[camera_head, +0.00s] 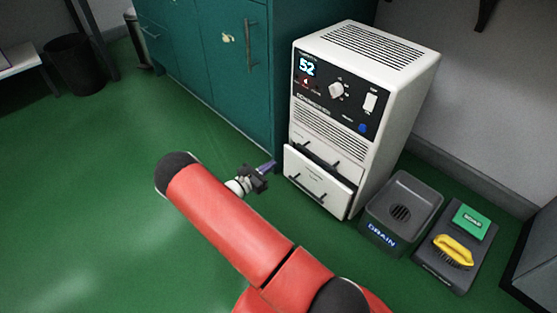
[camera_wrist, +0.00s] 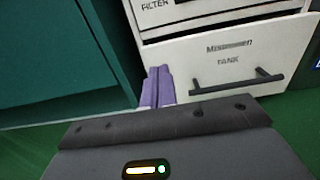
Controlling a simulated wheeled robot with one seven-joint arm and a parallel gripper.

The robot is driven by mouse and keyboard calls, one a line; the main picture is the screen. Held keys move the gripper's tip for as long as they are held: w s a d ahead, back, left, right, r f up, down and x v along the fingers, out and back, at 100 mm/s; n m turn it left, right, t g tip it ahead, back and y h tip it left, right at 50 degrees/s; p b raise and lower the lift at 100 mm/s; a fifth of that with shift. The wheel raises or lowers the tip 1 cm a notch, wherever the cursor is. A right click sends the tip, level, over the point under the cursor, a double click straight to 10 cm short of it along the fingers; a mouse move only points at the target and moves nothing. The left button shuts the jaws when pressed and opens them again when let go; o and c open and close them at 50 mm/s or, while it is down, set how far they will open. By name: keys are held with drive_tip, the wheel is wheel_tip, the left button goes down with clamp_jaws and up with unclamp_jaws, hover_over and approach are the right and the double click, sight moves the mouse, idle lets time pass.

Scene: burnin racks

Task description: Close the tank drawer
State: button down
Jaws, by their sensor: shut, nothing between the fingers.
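The white dehumidifier (camera_head: 365,70) stands on the floor against the green cabinet. Its tank drawer (camera_head: 317,182) is at the bottom and sits out a little, with a dark gap along its top edge. In the wrist view the tank drawer (camera_wrist: 222,55) shows its "TANK" label and black bar handle (camera_wrist: 238,83). My gripper (camera_head: 268,166) is left of the drawer front, low down, with purple fingers. In the wrist view the fingers (camera_wrist: 158,75) are together and empty, near the drawer's left edge. I cannot tell whether they touch it.
The filter panel (camera_wrist: 190,12) is above the tank drawer. The green cabinet (camera_head: 210,55) is behind my gripper.

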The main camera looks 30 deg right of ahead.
sight(305, 190)
drive_tip(key=v, duration=0.6)
drive_tip(key=shift+w, duration=0.1)
drive_tip(key=c, duration=2)
unclamp_jaws()
drive_tip(key=shift+a, duration=0.2)
drive_tip(key=shift+o, duration=1.3)
drive_tip(key=shift+s+d+f+g, duration=0.1)
drive_tip(key=shift+s+f+g, duration=0.05)
drive_tip(key=shift+s+g, duration=0.15)
drive_tip(key=shift+o, duration=1.2)
drive_tip(key=d+n, duration=0.1)
drive_tip(key=s+d+f+n+g, duration=0.1)
drive_tip(key=n, duration=0.1)
drive_tip(key=s+d+f+n+g, duration=0.1)
drive_tip(key=n, duration=0.1)
drive_tip(key=shift+s+d+f, duration=0.15)
drive_tip(key=shift+d+f, duration=0.05)
drive_tip(key=shift+d, duration=0.1)
drive_tip(key=s+d+f+n+g, duration=0.1)
drive_tip(key=d+n, duration=0.2)
drive_tip(key=d, duration=0.1)
drive_tip(key=s+d+f+n+g+b, duration=0.1)
drive_tip(key=s+d+f+n+g, duration=0.1)
drive_tip(key=d+n, duration=0.1)
drive_tip(key=s+d+f+n+g+y, duration=0.1)
drive_tip(key=s+d+f+n, duration=0.1)
drive_tip(key=d, duration=0.3)
drive_tip(key=shift+s+d+f+n, duration=0.1)
drive_tip(key=shift+s+d+n, duration=0.05)
drive_tip(key=shift+n, duration=0.45)
